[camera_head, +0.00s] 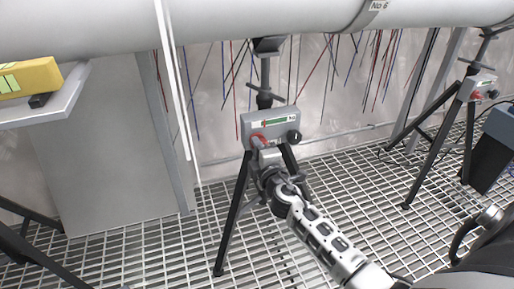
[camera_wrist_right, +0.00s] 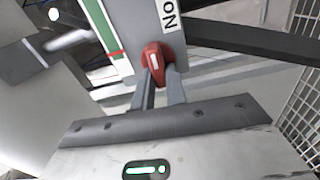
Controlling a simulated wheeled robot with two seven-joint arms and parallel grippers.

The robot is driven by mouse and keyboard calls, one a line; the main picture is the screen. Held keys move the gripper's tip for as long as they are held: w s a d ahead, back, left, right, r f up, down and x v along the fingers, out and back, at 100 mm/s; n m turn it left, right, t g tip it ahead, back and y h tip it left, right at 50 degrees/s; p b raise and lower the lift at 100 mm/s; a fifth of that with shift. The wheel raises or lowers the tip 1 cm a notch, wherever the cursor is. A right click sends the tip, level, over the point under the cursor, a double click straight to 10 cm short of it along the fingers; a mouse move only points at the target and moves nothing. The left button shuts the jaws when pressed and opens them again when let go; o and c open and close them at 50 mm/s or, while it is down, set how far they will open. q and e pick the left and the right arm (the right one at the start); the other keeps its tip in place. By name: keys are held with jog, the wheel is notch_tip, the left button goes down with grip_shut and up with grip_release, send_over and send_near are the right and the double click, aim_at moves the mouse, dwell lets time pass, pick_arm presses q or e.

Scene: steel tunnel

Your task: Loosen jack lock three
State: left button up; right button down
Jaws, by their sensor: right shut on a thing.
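A tripod jack (camera_head: 264,95) with black legs stands under the big pipe. Its grey lock box (camera_head: 270,122) carries a green strip with a red mark, a black knob at its right and a red lever (camera_head: 257,140). My right gripper (camera_head: 264,152) reaches up to the box from below right and is shut on the red lever. In the right wrist view the red lever (camera_wrist_right: 154,60) sits between the two grey fingertips (camera_wrist_right: 159,84), beside a partly cut-off "No" label. The number on the label cannot be read. My left gripper is not in view.
A large grey pipe (camera_head: 240,25) marked "No 6" runs overhead. Another jack (camera_head: 475,88) with a red lever stands at the right. A yellow case (camera_head: 28,77) lies on a shelf at the left, by a grey cabinet (camera_head: 100,150). Thin wires hang behind; the floor is open grating.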

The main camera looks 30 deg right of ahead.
jog(key=c, duration=1.4)
grip_release()
jog(key=shift+c, duration=0.2)
pick_arm(q)
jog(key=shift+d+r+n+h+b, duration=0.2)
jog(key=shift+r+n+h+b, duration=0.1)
jog(key=shift+b, duration=0.35)
pick_arm(e)
jog(key=v, duration=1.5)
jog(key=shift+s+a, duration=0.2)
jog(key=shift+s, duration=0.2)
